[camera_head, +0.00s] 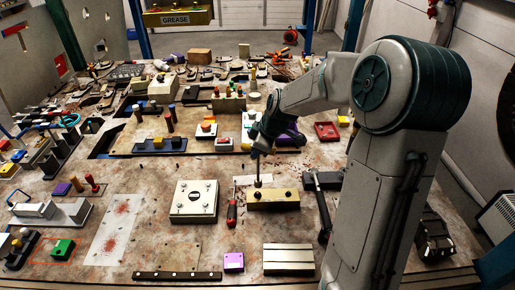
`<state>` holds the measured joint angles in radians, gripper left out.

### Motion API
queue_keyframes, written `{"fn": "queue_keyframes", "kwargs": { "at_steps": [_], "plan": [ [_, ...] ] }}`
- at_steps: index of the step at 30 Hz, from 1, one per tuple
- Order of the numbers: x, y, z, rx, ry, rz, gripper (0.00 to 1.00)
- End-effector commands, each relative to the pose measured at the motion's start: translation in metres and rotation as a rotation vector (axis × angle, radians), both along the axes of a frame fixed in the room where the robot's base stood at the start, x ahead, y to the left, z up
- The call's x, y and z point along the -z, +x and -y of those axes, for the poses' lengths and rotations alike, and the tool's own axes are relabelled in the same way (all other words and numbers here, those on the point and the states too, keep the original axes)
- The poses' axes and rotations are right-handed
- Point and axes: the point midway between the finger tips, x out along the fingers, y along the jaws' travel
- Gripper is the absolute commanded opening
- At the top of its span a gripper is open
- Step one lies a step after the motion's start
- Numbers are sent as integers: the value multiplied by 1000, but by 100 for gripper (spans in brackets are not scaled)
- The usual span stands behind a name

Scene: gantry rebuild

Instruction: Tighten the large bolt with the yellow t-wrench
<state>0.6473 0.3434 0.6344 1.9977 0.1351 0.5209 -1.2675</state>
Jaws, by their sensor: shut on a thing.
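A tan-yellow block (273,201) lies on the worktable right of centre, with bolt heads on its top. My gripper (258,152) is above the left part of this block, pointing down. It is shut on a slim upright tool, which I take to be the t-wrench (257,170). The tool's shaft reaches down to the left bolt (258,184) on the block. The tool's handle is hidden by my gripper, and its yellow colour is not clear. I cannot tell whether the tool's end is seated on the bolt. A smaller bolt head (288,193) shows to the right.
A white square plate (194,190) with corner screws lies left of the block. A hammer (322,201) lies close on the right. A ribbed block (289,258) and purple block (234,261) lie in front. Clutter fills the back.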

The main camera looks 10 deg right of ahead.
Motion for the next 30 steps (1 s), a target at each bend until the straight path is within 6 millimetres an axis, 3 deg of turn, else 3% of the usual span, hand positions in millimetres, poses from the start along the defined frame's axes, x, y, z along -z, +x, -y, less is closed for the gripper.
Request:
{"fn": "queue_keyframes", "kwargs": {
  "at_steps": [6, 15, 30],
  "plan": [
    [0, 0, 0, -129, 1, 2, 0],
    [0, 0, -1, -128, -1, 2, 0],
    [3, 1, -1, 279, -3, 5, 0]
  ]
}}
